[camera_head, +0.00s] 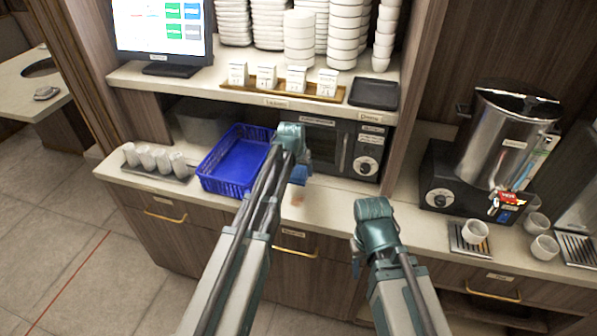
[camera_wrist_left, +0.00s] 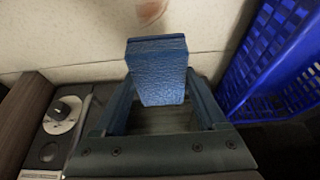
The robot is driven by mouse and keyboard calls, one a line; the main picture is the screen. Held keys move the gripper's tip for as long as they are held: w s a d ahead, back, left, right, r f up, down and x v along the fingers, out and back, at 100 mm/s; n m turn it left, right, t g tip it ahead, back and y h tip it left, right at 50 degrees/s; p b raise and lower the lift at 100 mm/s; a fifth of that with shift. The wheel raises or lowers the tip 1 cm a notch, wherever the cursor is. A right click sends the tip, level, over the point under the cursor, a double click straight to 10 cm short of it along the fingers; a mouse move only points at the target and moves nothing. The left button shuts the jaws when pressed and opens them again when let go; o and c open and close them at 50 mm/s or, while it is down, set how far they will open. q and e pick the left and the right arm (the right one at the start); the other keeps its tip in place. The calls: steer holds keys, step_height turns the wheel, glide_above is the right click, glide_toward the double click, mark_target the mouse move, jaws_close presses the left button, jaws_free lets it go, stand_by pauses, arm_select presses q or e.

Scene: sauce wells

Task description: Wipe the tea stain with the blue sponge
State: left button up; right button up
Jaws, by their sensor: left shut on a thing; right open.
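The blue sponge (camera_wrist_left: 157,68) is held between the fingers of my left gripper (camera_wrist_left: 160,98) in the left wrist view. In the head view, the sponge (camera_head: 299,174) shows partly below my left gripper (camera_head: 293,155), at the counter in front of the microwave. The tea stain (camera_head: 297,199) is a faint reddish-brown mark on the pale counter, nearer the front edge than the sponge. It also shows at the top of the left wrist view (camera_wrist_left: 152,10), apart from the sponge. My right gripper (camera_head: 362,250) is open and empty over the front of the counter.
A blue basket (camera_head: 222,187) stands just left of my left gripper, with upturned cups (camera_head: 160,158) further left. The microwave (camera_head: 368,150) is behind the sponge. A steel urn (camera_head: 497,140) and cups (camera_head: 474,232) are at right. Counter in front of the microwave is mostly clear.

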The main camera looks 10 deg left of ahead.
arm_select(q)
steer(key=shift+f+b, duration=3.6)
steer(key=shift+f, duration=0.15)
steer(key=shift+s, duration=1.4)
steer(key=shift+s+a, duration=0.15)
steer(key=shift+s, duration=2.5)
steer(key=shift+w, duration=4.15)
step_height(320, 180, up, 4)
steer(key=p, duration=0.3)
steer(key=shift+s+f+p, duration=0.1)
steer(key=shift+s+p, duration=0.05)
steer(key=shift+p, duration=0.2)
step_height(320, 180, up, 4)
steer(key=p, duration=0.4)
steer(key=shift+f, duration=0.1)
steer(key=shift+f, duration=0.15)
steer(key=b, duration=0.6)
glide_above(300, 189)
steer(key=s, duration=0.2)
step_height(300, 189, down, 6)
steer(key=shift+w+r, duration=0.15)
